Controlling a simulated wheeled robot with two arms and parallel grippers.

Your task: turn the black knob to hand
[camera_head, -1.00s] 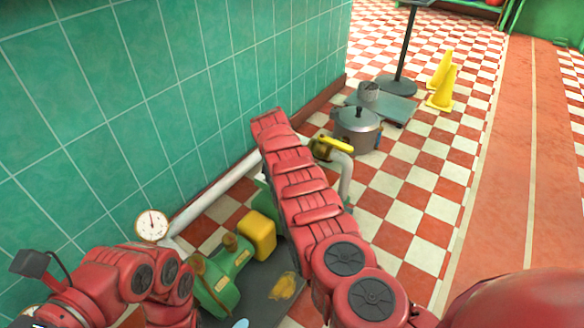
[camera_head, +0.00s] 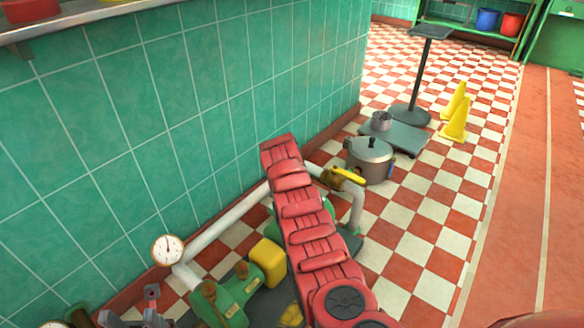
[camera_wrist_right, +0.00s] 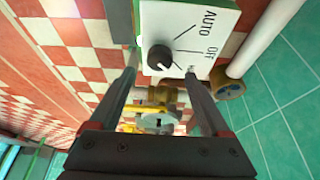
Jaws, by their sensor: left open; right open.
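In the right wrist view, the black knob (camera_wrist_right: 160,57) sits on a white panel (camera_wrist_right: 204,14) marked AUTO and OFF. A HAND mark is not visible, and I cannot tell exactly where the knob points. My right gripper (camera_wrist_right: 160,73) is open, its fingers on either side of the knob, with a gap to it in the picture; contact is not clear. In the head view my red right arm hides the knob and the right gripper. My left gripper (camera_head: 133,308) is open and empty at the lower left edge, partly cut off by the frame.
A pressure gauge (camera_head: 168,249) and white pipe (camera_head: 228,222) run along the green tiled wall. A green pump (camera_head: 228,300) with a yellow box (camera_head: 268,262) stands below.

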